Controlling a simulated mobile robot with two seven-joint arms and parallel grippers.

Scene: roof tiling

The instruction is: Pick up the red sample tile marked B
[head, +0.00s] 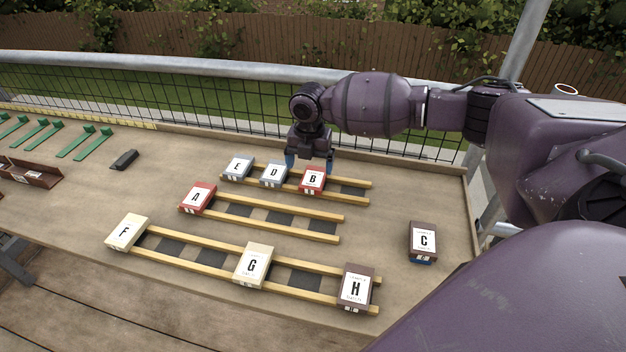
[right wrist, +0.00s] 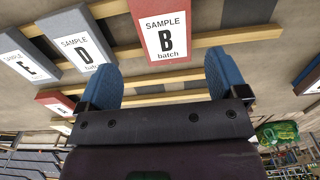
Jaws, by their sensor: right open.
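The red sample tile marked B (head: 313,180) lies at the right end of a row of tiles on the far pair of wooden battens. It also shows in the right wrist view (right wrist: 165,32), upper middle, between and just beyond the blue fingertips. My right gripper (head: 309,161) is open, right behind and above tile B; in the right wrist view its blue fingers (right wrist: 163,78) stand apart on either side of the tile's near end. Nothing is held. The left gripper does not show.
Grey tiles D (head: 273,174) and E (head: 237,168) sit left of B. Red tile A (head: 197,197), tiles F (head: 127,233), G (head: 254,264) and H (head: 356,287) rest on nearer battens. Brown tile C (head: 423,241) stands at right. A mesh fence (head: 230,107) borders the back.

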